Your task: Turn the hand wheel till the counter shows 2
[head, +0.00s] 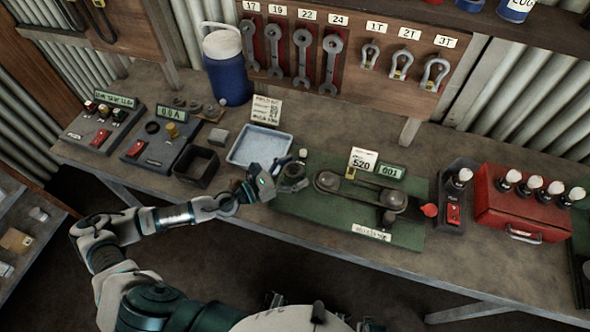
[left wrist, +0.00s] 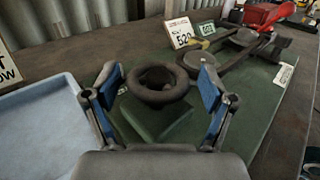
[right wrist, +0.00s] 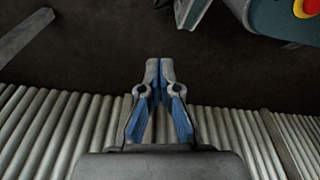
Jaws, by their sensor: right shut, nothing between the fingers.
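The dark hand wheel (head: 293,171) stands at the left end of a green base plate (head: 408,236) on the bench. The green counter (head: 391,172) on that plate seems to read 001. My left gripper (head: 266,184) is close to the wheel's left side. In the left wrist view the wheel (left wrist: 158,86) shows between the open, blue-padded fingers of my left gripper (left wrist: 160,88); I cannot tell whether they touch it. The counter also shows in the left wrist view (left wrist: 206,29), too small to read. My right gripper (right wrist: 160,72) is shut and empty, over dark floor.
A pale blue tray (head: 238,158) and a dark open box (head: 197,176) are left of the wheel. A card reading 520 (head: 362,160) stands beside the counter. A belt drive (head: 360,192), a red-switch box (head: 454,212) and a red case (head: 490,210) are to the right.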

